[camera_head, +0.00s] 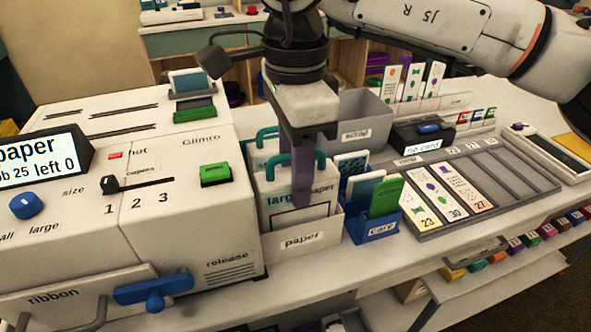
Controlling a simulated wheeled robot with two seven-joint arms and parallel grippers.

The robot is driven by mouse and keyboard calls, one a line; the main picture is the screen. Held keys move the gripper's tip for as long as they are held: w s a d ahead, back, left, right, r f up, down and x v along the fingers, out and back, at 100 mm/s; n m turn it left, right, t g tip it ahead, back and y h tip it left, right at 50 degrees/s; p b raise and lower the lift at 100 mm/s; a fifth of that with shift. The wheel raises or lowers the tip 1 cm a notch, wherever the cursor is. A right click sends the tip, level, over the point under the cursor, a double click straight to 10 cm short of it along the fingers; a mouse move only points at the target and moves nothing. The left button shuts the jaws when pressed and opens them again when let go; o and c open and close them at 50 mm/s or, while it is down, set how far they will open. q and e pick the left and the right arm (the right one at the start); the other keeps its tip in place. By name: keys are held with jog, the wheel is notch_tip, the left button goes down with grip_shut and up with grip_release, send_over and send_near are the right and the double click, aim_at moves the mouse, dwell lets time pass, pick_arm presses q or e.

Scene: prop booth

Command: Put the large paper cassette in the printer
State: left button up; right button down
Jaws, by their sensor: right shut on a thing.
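The white large paper cassette (276,188), marked "large paper", stands upright in or just above the white bin labelled "paper" (303,240). It has a teal handle. My right gripper (303,185) comes down from above and is shut on this cassette; its fingers hide part of the label. Another teal handle (266,134) shows just behind it. The printer (185,215) is the large cream machine at left. Its screen (40,155) reads "paper" and "left 0". A blue size knob (27,205) sits below the screen. My left gripper is not in view.
A blue "care" box (377,228) with cards stands close right of the paper bin. A grey "scrap" bin (364,115) is behind. A grey tray (470,225) with numbered cards lies to the right. A blue lever (153,289) sticks out of the printer's front.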

jog(key=shift+f+b, duration=0.65)
jog(key=shift+f, duration=0.4)
jog(key=c, duration=1.2)
grip_release()
notch_tip(320, 180, up, 10)
jog(key=shift+r+p, duration=0.15)
jog(key=shift+p, duration=0.3)
